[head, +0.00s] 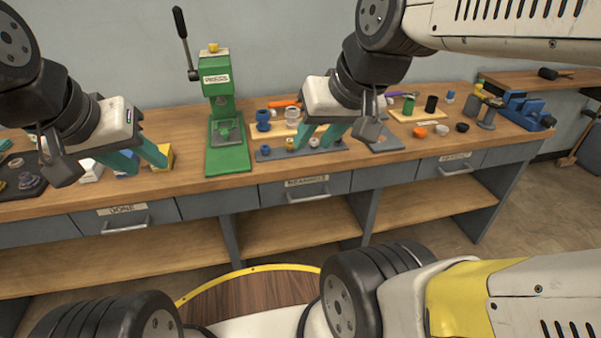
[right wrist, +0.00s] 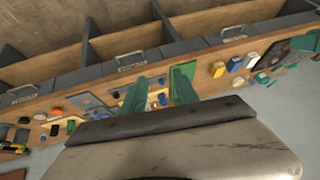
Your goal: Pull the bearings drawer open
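The bearings drawer (head: 308,191) is the labelled grey front under the middle of the bench, with a bar handle (head: 308,198). It looks shut, flush with the fronts beside it. In the right wrist view, a labelled drawer front with a handle (right wrist: 130,62), likely the same one, lies beyond the fingers. My right gripper (head: 319,136) is open, its teal fingers apart and empty, above the bench top behind the drawer and not touching the handle. Its fingers also show in the right wrist view (right wrist: 161,90). My left gripper (head: 139,158) is open and empty over the bench's left part.
A green press (head: 228,140) stands between my grippers. A grey tray (head: 272,154) with small parts lies near my right gripper. The done drawer (head: 122,220) is at left, another labelled drawer (head: 450,166) at right. Open shelves (head: 290,233) run below.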

